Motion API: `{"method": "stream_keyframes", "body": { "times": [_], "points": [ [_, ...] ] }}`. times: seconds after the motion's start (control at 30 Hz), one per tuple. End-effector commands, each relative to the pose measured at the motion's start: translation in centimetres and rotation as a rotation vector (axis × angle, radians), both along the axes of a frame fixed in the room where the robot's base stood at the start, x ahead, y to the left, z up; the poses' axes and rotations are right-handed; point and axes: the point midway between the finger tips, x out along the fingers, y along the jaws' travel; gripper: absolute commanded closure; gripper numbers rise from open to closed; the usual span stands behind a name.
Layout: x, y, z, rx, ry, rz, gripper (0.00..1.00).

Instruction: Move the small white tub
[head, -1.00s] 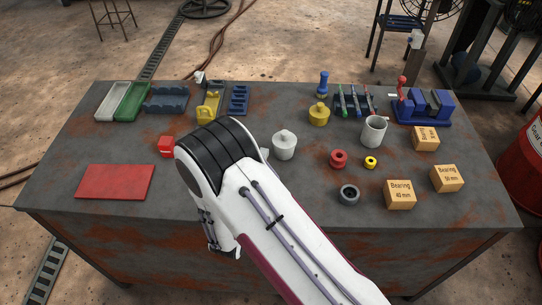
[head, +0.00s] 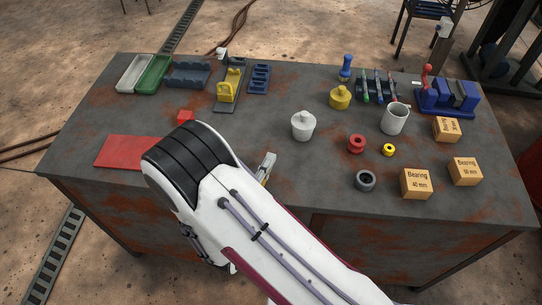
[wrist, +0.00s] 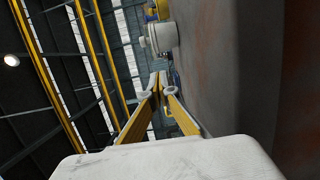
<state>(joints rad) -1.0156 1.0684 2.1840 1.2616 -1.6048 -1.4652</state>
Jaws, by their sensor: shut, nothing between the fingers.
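The small white tub (head: 303,126), round with a knobbed lid, stands upright near the middle of the workbench. In the wrist view the white tub (wrist: 162,36) lies sideways near the top, beyond the fingertips. My gripper (head: 267,168) shows only partly past my arm, in front and left of the tub, with a gap between them. In the wrist view my gripper (wrist: 161,84) has its yellow-sided fingers converging to tips close together, with nothing held. The fingers seem low beside the bench surface.
A yellow weight (head: 340,97), grey mug (head: 396,119), red spool (head: 356,144), yellow ring (head: 388,149) and dark ring (head: 365,181) stand right of the tub. Bearing boxes (head: 416,184) stand farther right.

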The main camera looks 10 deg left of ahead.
Motion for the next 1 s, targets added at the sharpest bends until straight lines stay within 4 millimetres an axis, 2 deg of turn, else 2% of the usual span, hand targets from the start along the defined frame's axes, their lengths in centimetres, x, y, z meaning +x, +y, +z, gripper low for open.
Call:
{"method": "stream_keyframes", "body": {
  "times": [0.47,0.67,0.77,0.87,1.0],
  "points": [
    [-0.1,-0.1,0.0,0.0,0.0,-0.003,1.0],
    [0.8,-1.3,0.6,0.012,-0.007,-0.034,1.0],
    [1.9,-2.5,1.6,0.038,-0.026,-0.077,1.0],
    [3.4,-4.6,3.3,0.076,-0.061,-0.163,1.0],
    [5.1,-9.1,6.5,0.108,-0.113,-0.36,1.0]
  ]
}}
